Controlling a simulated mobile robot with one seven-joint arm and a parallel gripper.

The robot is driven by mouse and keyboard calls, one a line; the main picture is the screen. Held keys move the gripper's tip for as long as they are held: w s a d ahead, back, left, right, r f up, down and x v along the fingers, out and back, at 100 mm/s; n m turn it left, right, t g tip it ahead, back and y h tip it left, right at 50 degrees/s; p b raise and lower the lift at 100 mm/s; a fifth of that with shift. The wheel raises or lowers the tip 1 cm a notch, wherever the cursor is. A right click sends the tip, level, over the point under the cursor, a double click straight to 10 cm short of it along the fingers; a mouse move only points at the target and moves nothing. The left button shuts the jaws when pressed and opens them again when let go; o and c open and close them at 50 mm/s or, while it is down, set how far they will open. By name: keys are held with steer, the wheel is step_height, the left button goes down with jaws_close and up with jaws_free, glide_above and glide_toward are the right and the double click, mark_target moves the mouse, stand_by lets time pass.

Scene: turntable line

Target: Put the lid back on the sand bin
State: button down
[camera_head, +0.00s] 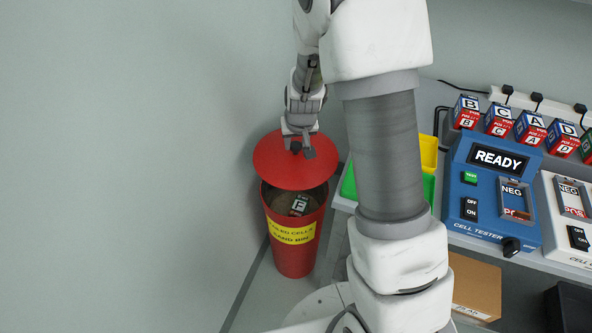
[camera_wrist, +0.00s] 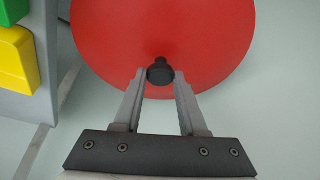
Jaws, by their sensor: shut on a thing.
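The red round lid (camera_head: 277,167) is in the head view, held above the back part of the sand bin's mouth. The red sand bin (camera_head: 295,254) stands on the floor with a yellow label; its front opening shows sand and a cell marked F (camera_head: 299,205) lying in it. My gripper (camera_head: 297,150) is shut on the lid's dark knob. The wrist view shows the knob (camera_wrist: 160,71) between my fingertips (camera_wrist: 159,76) and the red lid (camera_wrist: 190,35) beyond it. The lid hides the back of the bin's rim; I cannot tell whether they touch.
A bench to the right carries a blue cell tester (camera_head: 487,195) reading READY and a row of lettered cells (camera_head: 499,119). Yellow (camera_head: 429,151) and green bins stand at its left end, close to the sand bin. A wall is on the left.

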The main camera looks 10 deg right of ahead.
steer(key=s+b+x, duration=0.1)
steer(key=b+x, duration=0.3)
steer(key=x, duration=0.4)
steer(key=s+f+b+x, duration=0.1)
steer(key=b+x, duration=0.3)
steer(key=x, duration=0.4)
steer(key=shift+s+f+m+b, duration=0.3)
steer(key=shift+s+f, duration=0.2)
steer(key=shift+s, duration=0.2)
steer(key=shift+a+f+b, duration=0.1)
steer(key=shift+f+b, duration=0.05)
steer(key=shift+b, duration=0.25)
stand_by(1.2)
stand_by(0.3)
jaws_free()
stand_by(0.4)
step_height(320, 180, up, 7)
steer(key=p, duration=0.5)
stand_by(0.7)
